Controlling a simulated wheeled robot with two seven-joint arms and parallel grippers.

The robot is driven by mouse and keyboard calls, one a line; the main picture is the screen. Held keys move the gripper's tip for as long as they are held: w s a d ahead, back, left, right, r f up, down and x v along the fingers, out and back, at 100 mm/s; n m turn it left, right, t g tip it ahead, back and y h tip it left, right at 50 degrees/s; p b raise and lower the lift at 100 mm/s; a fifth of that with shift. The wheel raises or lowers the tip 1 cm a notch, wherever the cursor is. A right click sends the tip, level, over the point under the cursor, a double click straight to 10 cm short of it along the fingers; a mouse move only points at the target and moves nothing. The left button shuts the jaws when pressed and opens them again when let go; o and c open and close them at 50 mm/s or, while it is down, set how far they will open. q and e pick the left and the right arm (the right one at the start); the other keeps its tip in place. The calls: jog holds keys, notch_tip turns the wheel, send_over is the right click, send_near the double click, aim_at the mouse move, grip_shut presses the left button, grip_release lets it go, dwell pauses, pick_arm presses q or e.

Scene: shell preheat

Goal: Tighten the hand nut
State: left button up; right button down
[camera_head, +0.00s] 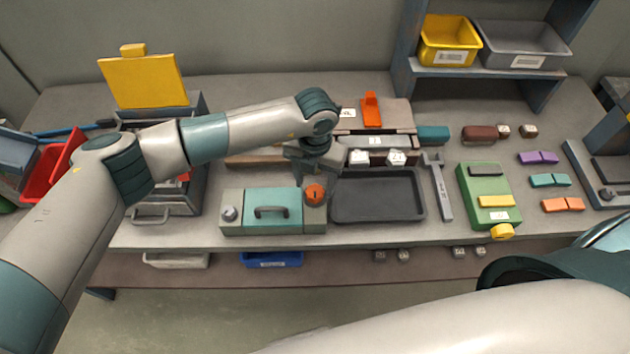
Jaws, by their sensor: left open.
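An orange round knob (314,194), which looks like the hand nut, sits on the right end of a grey box with a teal lid (273,228). The lid has a dark handle (271,212), and a grey round knob (230,213) is on the left end. My left gripper (316,178) points down just above and behind the orange knob. It is open; its fingers are small and dark, and I cannot tell whether they touch the knob. My right arm crosses the lower right, and its gripper is out of view.
A dark empty tray (377,196) lies right of the box, then a wrench (438,187) and a green device (483,195). White blocks (359,157) stand behind the tray. A yellow panel (142,80) rises at back left. Shelf bins (448,41) are at back right.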

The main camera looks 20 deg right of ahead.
aim_at(315, 194)
pick_arm(q)
jog(key=shift+f, duration=1.15)
jog(key=c, duration=1.1)
jog(key=shift+o, duration=0.2)
